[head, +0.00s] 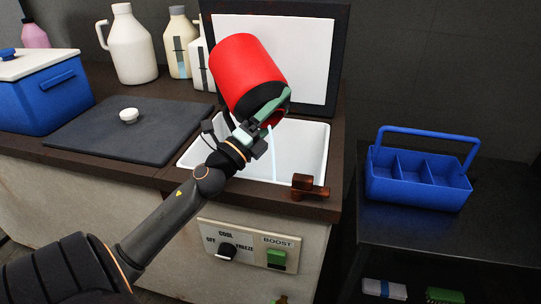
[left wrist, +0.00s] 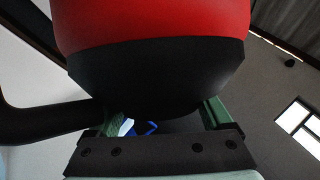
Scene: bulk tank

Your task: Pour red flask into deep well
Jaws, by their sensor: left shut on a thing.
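The red flask (head: 246,72) has a red body and a black end part. My left gripper (head: 264,114) is shut on it and holds it tilted above the deep well (head: 305,152), a white basin set in the dark counter. In the left wrist view the red flask (left wrist: 155,22) fills the upper middle, its black part close in front of the green fingers. A thin pale streak shows below the flask, over the well; I cannot tell whether it is liquid. The flask's opening and part of the well are hidden. My right gripper is out of view.
A framed white panel (head: 310,62) stands behind the well. A brown tap-like part (head: 309,187) sits on its front edge. A dark mat (head: 130,131) with a white knob, a blue cooler (head: 42,98) and several jugs are at left. A blue caddy (head: 418,185) stands at right.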

